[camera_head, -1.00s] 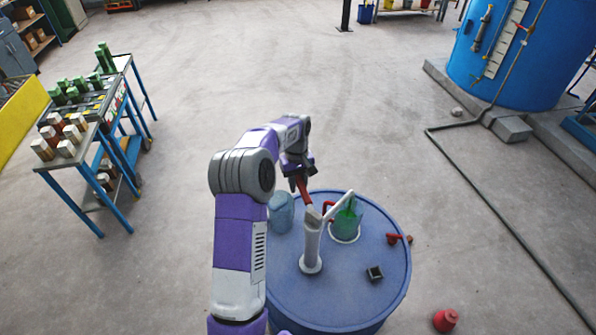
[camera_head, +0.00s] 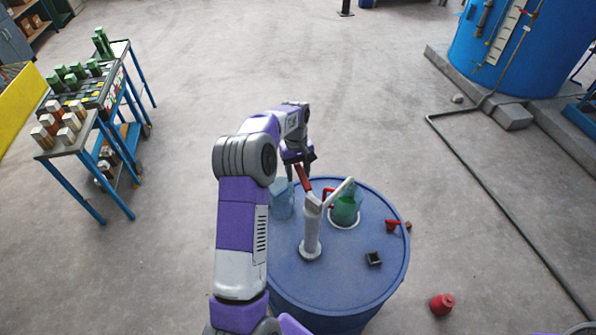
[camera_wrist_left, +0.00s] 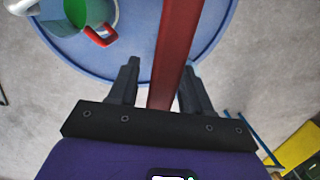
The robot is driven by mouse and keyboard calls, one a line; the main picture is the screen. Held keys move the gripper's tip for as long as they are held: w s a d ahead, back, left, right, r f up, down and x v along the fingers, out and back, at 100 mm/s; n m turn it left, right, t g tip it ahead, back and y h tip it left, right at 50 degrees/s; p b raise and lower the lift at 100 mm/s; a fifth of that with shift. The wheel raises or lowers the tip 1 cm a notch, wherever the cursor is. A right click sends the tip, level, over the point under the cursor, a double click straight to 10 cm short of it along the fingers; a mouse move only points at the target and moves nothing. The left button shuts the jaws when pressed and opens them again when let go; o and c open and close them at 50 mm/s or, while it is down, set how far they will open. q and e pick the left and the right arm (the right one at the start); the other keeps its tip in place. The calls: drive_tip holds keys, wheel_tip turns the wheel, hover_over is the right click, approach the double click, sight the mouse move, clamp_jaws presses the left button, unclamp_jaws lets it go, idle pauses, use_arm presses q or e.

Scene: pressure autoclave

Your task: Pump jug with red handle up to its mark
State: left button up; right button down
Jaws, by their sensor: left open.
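A white hand pump (camera_head: 312,230) stands on the blue drum (camera_head: 377,285), with a red lever (camera_head: 303,179) tilted up from its top and a white spout reaching right. A jug with a red handle and green liquid (camera_head: 345,208) stands under the spout end; its mark cannot be made out. In the left wrist view the jug's red handle (camera_wrist_left: 101,36) shows at upper left. My left gripper (camera_head: 299,165) is at the lever's upper end. In the left wrist view its open fingers (camera_wrist_left: 160,85) stand on either side of the red lever (camera_wrist_left: 176,50), with gaps visible. My right gripper is out of view.
A second, bluish clear jug (camera_head: 282,199) stands on the drum behind my arm. A red valve piece (camera_head: 393,225) and a small dark box (camera_head: 373,258) lie on the drum. A red object (camera_head: 442,304) is on the floor. A cart (camera_head: 85,140) stands at left.

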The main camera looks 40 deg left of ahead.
sight(299, 167)
use_arm(q)
drive_tip(key=r, duration=0.5)
drive_tip(key=a+r, duration=0.1)
drive_tip(key=r, duration=0.1)
drive_tip(key=shift+w+r, duration=0.25)
drive_tip(key=shift+w, duration=0.1)
idle(1.0)
drive_tip(key=shift+t+y, duration=0.4)
drive_tip(key=shift+y, duration=0.2)
drive_tip(key=r, duration=0.1)
drive_tip(key=s+d+r+p, duration=0.1)
drive_tip(key=r, duration=0.1)
drive_tip(key=d+r+p, duration=0.1)
drive_tip(key=shift+s+r, duration=0.15)
drive_tip(key=shift+r, duration=0.2)
drive_tip(key=shift+s+f, duration=0.1)
drive_tip(key=shift+f, duration=0.1)
wheel_tip(299, 167, down, 7)
drive_tip(key=shift+f+p, duration=0.15)
drive_tip(key=shift+p, duration=0.25)
clamp_jaws()
